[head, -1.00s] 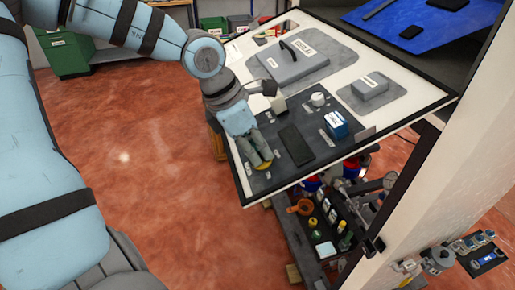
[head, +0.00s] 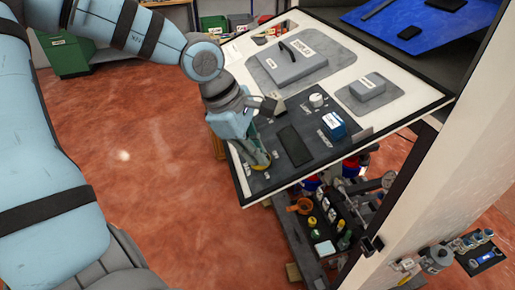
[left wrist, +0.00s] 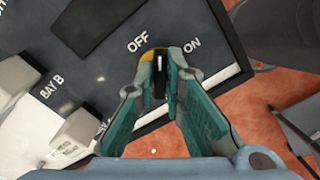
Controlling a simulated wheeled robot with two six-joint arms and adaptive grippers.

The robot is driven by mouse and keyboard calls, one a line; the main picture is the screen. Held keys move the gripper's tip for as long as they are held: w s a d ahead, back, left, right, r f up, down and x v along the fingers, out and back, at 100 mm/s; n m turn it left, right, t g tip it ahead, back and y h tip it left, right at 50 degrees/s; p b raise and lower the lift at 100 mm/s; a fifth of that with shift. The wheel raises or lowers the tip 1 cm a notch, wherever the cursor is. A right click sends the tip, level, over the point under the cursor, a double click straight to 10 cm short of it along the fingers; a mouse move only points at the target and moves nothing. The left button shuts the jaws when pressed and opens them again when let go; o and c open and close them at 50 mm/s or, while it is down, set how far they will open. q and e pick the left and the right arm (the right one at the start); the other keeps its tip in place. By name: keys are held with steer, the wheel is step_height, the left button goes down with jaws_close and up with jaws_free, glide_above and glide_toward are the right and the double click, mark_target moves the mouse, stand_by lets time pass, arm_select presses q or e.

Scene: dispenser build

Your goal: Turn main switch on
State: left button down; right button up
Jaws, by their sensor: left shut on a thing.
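The main switch is a black rotary handle (left wrist: 159,78) on a yellow base, at the edge of a dark control panel. In the left wrist view, "OFF" is printed to its upper left and "ON" to its upper right. The handle lies upright in the picture, pointing between the two labels. My left gripper (left wrist: 159,72) is shut on the handle, one finger on each side. In the head view my left gripper (head: 261,160) is at the panel's lower left corner and mostly hides the switch. My right gripper is not in view.
Grey boxes stand farther back on the white tilted board (head: 424,100). A rack of small parts (head: 325,230) sits below the board. A pale pillar stands at right.

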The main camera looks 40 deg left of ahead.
arm_select(q)
steer(key=m+p, duration=0.1)
steer(key=m, duration=0.4)
steer(key=shift+s, duration=0.2)
steer(key=m+p, duration=0.1)
steer(key=m, duration=0.4)
steer(key=shift+f, duration=0.1)
steer(key=shift+m, duration=0.4)
steer(key=shift+s, duration=0.1)
steer(key=c, duration=1.8)
jaws_free()
steer(key=shift+o, duration=0.6)
steer(key=v, duration=1.2)
